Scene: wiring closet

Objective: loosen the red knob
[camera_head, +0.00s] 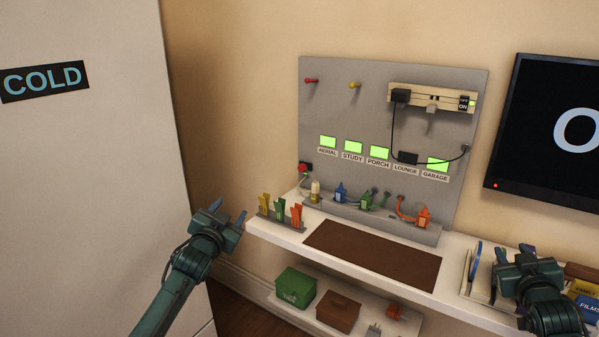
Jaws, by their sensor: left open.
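A second red-ended piece, a peg (311,80), sticks out near the panel's top left. I cannot tell for sure which one is the task's knob. My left gripper (228,212) is open and empty, left of the shelf and apart from both red pieces. My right gripper (527,254) is over the shelf's right end, far from them; its jaws are not clear.
A white shelf (275,234) holds a brown mat (372,252), coloured clips (280,210) and a row of plugs on cables. A yellow peg (354,86) and a power strip (432,97) are on the panel. A lower shelf holds a green box (296,287).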

